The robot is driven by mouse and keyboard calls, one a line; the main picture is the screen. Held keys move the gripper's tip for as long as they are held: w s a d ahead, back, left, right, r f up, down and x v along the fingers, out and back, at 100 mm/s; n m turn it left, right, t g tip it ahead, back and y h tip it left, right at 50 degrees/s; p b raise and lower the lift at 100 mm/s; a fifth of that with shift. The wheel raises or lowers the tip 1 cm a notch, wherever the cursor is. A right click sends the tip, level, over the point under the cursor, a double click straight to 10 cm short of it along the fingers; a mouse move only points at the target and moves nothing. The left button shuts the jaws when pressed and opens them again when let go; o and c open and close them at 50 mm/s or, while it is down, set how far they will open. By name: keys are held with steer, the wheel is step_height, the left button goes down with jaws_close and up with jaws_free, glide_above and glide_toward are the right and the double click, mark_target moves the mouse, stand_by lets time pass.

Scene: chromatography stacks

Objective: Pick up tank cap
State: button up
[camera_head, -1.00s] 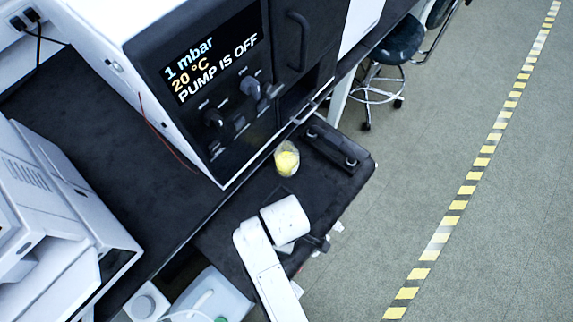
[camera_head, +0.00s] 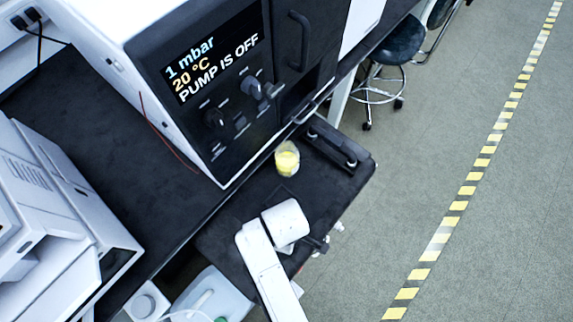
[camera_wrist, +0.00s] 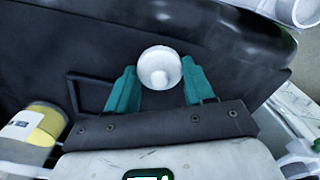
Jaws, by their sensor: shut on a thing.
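A small round white cap (camera_wrist: 159,70) with a raised knob sits between the teal fingers of my gripper (camera_wrist: 160,84) in the wrist view. The gripper is shut on it. The dark worktop shows behind the cap, and I cannot tell how far above it the cap is. In the head view my white wrist covers most of the gripper, and the cap cannot be made out there.
A glass with yellow contents (camera_head: 287,160) stands on the dark worktop (camera_head: 226,241) beyond my wrist. The pump cabinet (camera_head: 215,90) rises behind it. A pale tank (camera_head: 232,298) with a tube is at bottom left of my arm. Open floor lies to the right.

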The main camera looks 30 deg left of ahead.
steer(key=shift+r, duration=0.65)
steer(key=s+d+r, duration=0.2)
steer(key=s+r, duration=0.4)
steer(key=s+d+r, duration=0.3)
steer(key=s+r, duration=0.2)
steer(key=s, duration=0.1)
steer(key=shift+s+d+r, duration=0.35)
